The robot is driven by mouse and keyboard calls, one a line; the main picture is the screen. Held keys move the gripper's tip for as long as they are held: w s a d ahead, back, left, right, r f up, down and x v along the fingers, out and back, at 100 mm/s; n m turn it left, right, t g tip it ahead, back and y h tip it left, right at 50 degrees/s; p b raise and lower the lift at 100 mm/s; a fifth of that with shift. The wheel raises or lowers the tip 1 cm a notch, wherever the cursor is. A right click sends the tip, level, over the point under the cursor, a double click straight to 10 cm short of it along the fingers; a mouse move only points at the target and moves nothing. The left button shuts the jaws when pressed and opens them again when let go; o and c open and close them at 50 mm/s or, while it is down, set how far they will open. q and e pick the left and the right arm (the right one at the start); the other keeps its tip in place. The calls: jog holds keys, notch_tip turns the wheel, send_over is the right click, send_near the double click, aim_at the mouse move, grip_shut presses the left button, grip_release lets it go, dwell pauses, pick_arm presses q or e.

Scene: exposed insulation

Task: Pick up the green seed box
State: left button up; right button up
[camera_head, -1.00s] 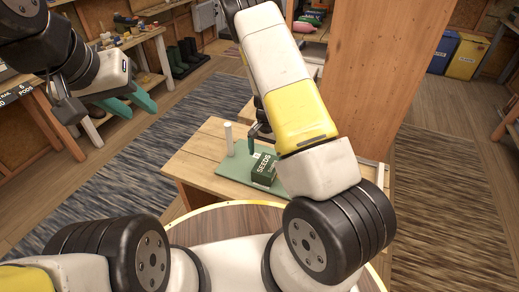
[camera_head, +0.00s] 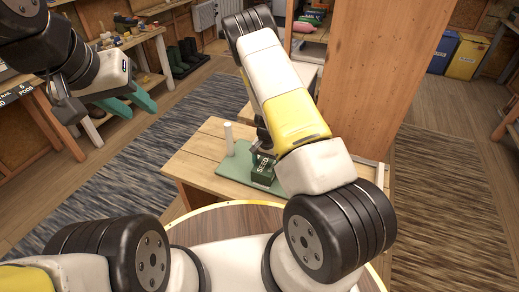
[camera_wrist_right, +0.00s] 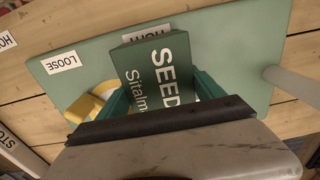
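The green seed box (camera_head: 263,170), with white "SEEDS" lettering, stands on a green mat (camera_head: 232,171) on the small wooden table. It also shows in the right wrist view (camera_wrist_right: 160,75), with its lettered face toward the camera. My right gripper (camera_wrist_right: 160,95) is down at the box, one teal finger on each side. Whether the fingers press on it cannot be told. In the head view my right arm hides part of the box and most of this gripper. My left gripper (camera_head: 130,103) is raised at the upper left, open and empty, away from the table.
A pale upright peg (camera_head: 228,138) stands on the mat near the box. A yellow and white round object (camera_wrist_right: 92,105) lies beside the left finger in the wrist view. A "LOOSE" label (camera_wrist_right: 62,62) is on the mat. A tall wooden panel (camera_head: 375,80) rises behind my right arm.

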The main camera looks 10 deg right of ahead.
jog(key=c, duration=1)
